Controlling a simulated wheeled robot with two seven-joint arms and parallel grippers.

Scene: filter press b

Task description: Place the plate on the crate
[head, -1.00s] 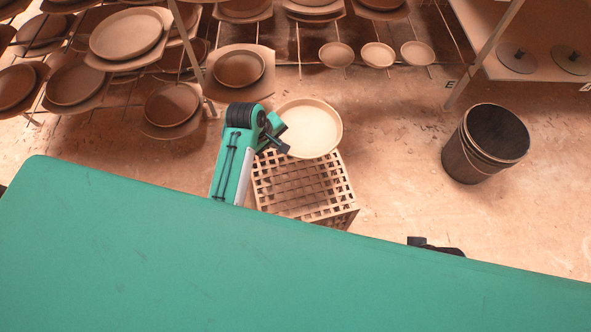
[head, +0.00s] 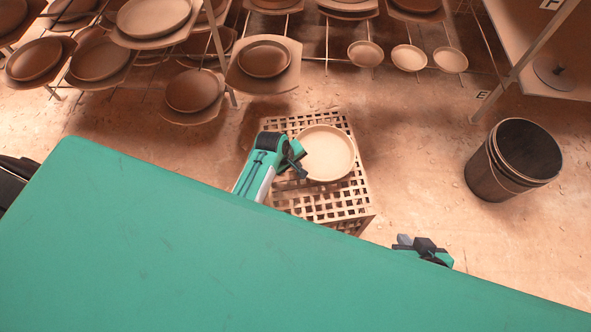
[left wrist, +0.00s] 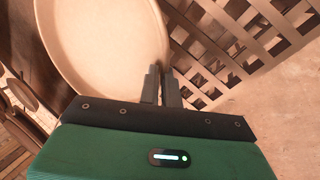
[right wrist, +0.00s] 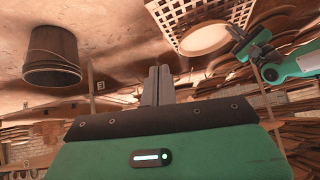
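The cream round plate (head: 328,153) lies level over the top of the lattice crate (head: 335,207), within its outline in the head view. I cannot tell whether it touches the crate. My left gripper (head: 297,163) is shut on the plate's near-left rim. In the left wrist view its fingers (left wrist: 160,85) meet the rim of the plate (left wrist: 105,40), with the crate (left wrist: 245,40) beyond. My right gripper (head: 414,244) is low, right of the crate and apart from it. In the right wrist view its fingers (right wrist: 157,85) are together and empty; the plate (right wrist: 205,40) and crate (right wrist: 178,10) show above.
A dark bucket (head: 512,160) stands on the floor at the right. Racks with brown plates (head: 264,59) and small bowls (head: 408,57) line the back. A green surface (head: 200,240) fills the lower head view. The floor between crate and bucket is clear.

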